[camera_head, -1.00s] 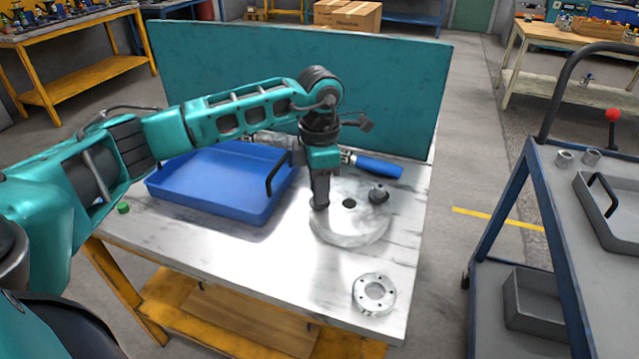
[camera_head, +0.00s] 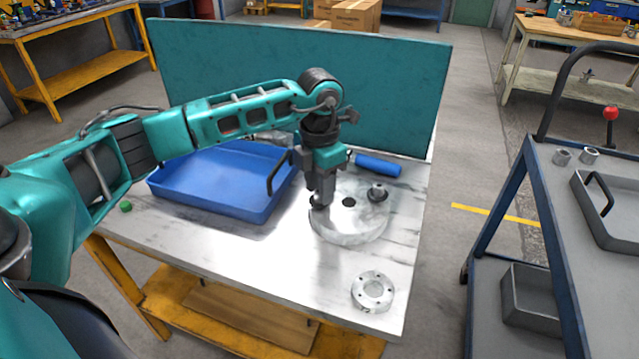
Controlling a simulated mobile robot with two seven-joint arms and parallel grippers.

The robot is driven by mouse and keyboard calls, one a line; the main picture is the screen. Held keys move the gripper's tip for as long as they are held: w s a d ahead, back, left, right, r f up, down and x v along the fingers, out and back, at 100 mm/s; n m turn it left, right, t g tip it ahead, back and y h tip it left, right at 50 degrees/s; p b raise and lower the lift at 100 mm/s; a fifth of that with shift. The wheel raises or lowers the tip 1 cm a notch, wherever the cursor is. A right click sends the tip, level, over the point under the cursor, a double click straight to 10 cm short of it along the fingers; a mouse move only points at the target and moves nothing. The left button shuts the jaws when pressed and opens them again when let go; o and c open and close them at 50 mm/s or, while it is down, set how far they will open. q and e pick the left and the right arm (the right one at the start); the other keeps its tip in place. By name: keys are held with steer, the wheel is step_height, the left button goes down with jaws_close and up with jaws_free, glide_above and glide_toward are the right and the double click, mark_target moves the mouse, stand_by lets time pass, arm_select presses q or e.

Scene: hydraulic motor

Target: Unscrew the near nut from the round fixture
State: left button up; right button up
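The round fixture (camera_head: 350,230) is a thick grey metal disc on the white table, with a dark central hole. One dark nut (camera_head: 378,192) stands on its right side and is uncovered. My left gripper (camera_head: 320,203) points straight down at the left side of the disc. A dark shape at its fingertips looks like another nut, mostly hidden by the fingers. I cannot tell whether the fingers are closed on it. My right gripper is not in view.
A blue tray (camera_head: 205,205) with a black handle lies left of the fixture. A blue-handled tool (camera_head: 378,166) lies behind it. A grey flanged ring (camera_head: 373,291) lies at the front. A teal panel (camera_head: 400,90) closes the back. A grey cart (camera_head: 600,235) stands at right.

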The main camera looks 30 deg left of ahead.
arm_select(q)
steer(key=m+b, duration=0.1)
steer(key=m, duration=0.4)
steer(key=shift+m, duration=0.3)
steer(key=m+b, duration=0.1)
steer(key=m, duration=0.3)
steer(key=shift+m, duration=0.4)
jaws_close()
steer(key=n+p, duration=0.1)
steer(key=n, duration=0.3)
steer(key=shift+r, duration=0.15)
steer(key=shift+n, duration=1)
steer(key=shift+p, duration=0.3)
